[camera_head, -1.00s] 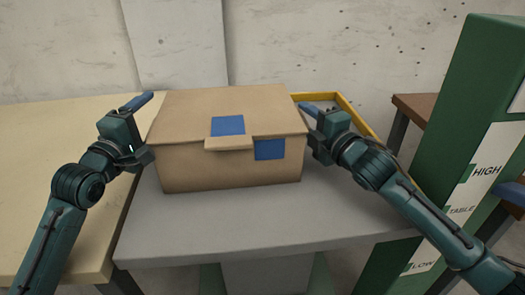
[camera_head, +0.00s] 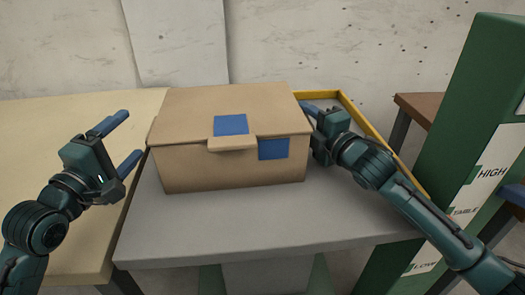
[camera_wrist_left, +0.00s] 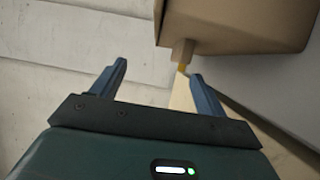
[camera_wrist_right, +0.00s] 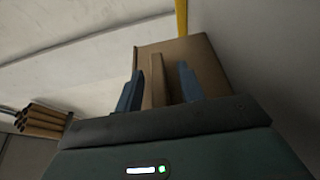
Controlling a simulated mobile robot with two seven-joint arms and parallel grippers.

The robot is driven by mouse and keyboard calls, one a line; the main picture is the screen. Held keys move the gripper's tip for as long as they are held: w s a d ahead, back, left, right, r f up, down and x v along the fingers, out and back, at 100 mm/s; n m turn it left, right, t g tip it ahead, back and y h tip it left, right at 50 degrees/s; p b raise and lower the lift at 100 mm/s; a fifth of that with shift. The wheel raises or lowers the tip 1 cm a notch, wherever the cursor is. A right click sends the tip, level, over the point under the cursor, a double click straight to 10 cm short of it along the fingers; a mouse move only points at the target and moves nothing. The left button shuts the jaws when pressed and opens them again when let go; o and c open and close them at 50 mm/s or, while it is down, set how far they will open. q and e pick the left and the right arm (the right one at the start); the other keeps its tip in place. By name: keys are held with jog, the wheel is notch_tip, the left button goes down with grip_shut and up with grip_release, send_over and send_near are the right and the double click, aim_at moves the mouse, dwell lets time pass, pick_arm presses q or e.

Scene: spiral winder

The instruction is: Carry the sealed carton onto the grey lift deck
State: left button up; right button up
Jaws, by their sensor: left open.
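The brown sealed carton (camera_head: 200,166) sits upright on the grey lift deck (camera_head: 270,222), with blue patches on its lid and front. My left gripper (camera_head: 128,140) is open and empty, apart from the carton on its left. In the left wrist view its fingers (camera_wrist_left: 160,82) are spread, and a lug on the carton's end (camera_wrist_left: 178,55) lies beyond them. My right gripper (camera_head: 312,122) is at the carton's right side. In the right wrist view its fingers (camera_wrist_right: 161,85) stand either side of a brown strip on the carton (camera_wrist_right: 157,78), with gaps visible.
A cream table (camera_head: 50,130) adjoins the deck on the left. A yellow rail (camera_head: 362,118) edges the deck at the back right. A green post (camera_head: 470,130) marked HIGH, TABLE and LOW stands at the right. The deck's front is clear.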

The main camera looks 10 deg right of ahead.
jog(key=o, duration=0.7)
jog(key=v, duration=1.2)
jog(key=shift+f, duration=0.15)
jog(key=shift+s, duration=0.1)
